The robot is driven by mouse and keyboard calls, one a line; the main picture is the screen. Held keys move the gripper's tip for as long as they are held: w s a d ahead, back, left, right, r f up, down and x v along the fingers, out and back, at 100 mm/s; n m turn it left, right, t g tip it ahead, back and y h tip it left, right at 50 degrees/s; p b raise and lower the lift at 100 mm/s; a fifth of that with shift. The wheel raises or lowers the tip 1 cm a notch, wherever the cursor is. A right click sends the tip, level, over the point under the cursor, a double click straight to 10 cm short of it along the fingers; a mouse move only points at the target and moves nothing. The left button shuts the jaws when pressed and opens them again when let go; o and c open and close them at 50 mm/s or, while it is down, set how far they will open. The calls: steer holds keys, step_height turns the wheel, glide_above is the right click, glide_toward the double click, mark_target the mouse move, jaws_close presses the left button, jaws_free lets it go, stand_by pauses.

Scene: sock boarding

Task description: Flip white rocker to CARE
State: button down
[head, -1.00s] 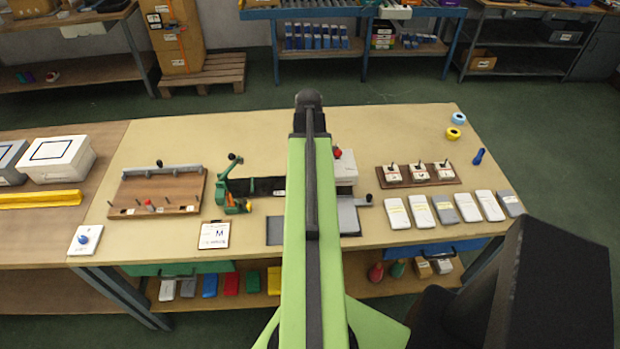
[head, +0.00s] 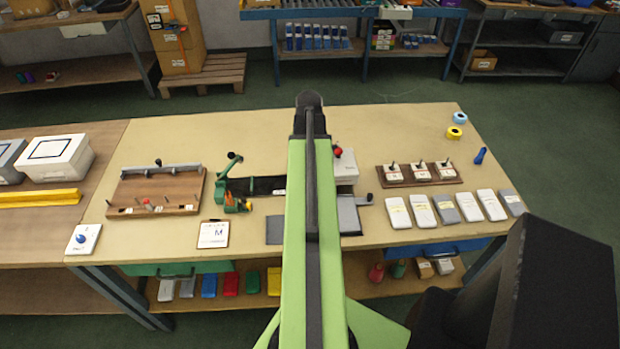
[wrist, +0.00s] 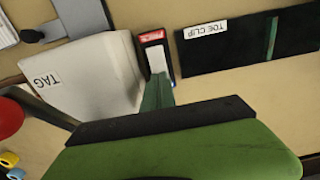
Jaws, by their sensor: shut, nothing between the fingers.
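The white rocker (wrist: 157,60) sits in a small dark housing with a red label at its far end, at upper centre in the wrist view. In the head view my arm covers the rocker and my gripper.
A white box marked TAG (wrist: 85,78) stands close left of the rocker. A dark strip marked TOE CLIP (wrist: 245,45) lies to its right. A red knob (wrist: 8,118) is at the left edge. In the head view, a brown board with three levers (head: 437,182) is farther right.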

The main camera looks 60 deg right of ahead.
steer(key=shift+f+b, duration=0.5)
steer(key=shift+f, duration=0.05)
step_height(320, 180, up, 7)
steer(key=p, duration=0.7)
steer(key=shift+r, duration=0.1)
stand_by(0.4)
